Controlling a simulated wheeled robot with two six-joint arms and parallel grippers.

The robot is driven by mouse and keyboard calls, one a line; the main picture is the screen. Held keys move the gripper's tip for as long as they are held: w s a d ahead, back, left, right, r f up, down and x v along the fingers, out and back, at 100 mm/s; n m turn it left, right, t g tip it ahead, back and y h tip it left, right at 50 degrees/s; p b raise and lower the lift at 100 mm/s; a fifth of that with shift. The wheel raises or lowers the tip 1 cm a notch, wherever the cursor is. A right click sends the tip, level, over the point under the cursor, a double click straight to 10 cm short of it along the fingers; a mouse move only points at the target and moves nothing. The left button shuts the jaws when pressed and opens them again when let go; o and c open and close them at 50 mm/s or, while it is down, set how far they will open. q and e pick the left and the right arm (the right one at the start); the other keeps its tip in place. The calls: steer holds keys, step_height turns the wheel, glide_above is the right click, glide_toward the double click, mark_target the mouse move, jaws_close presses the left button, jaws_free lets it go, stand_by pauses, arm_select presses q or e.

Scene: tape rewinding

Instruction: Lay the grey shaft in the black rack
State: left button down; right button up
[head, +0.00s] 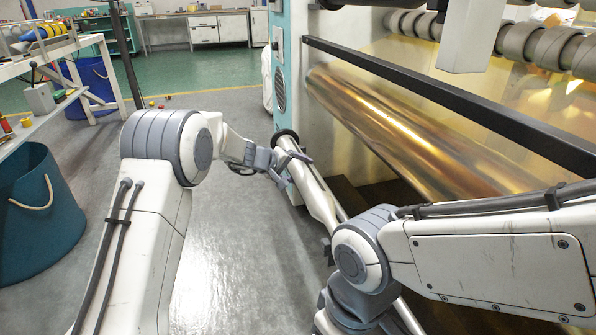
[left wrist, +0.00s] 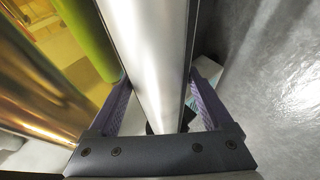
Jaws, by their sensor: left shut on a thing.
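The long pale grey shaft (head: 313,190) slants from the machine's near foot down behind my right arm in the head view. In the left wrist view the shaft (left wrist: 150,60) runs lengthwise between the two fingers. My left gripper (head: 283,163) is shut on the shaft near its far end; the gripper also shows in the left wrist view (left wrist: 155,118). A black ring shows at the far end of the shaft. My right arm hides much of its near part, and my right gripper is not seen. I cannot make out the black rack.
The machine with a gold film roll (head: 400,130) and a black rail (head: 450,100) stands on the right, close to the shaft. A teal bin (head: 40,235) and a shelf (head: 48,55) are at left. The grey floor (head: 240,270) between my arms is clear.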

arm_select(q)
steer(key=shift+r+b, duration=0.3)
steer(key=shift+b, duration=0.1)
stand_by(0.6)
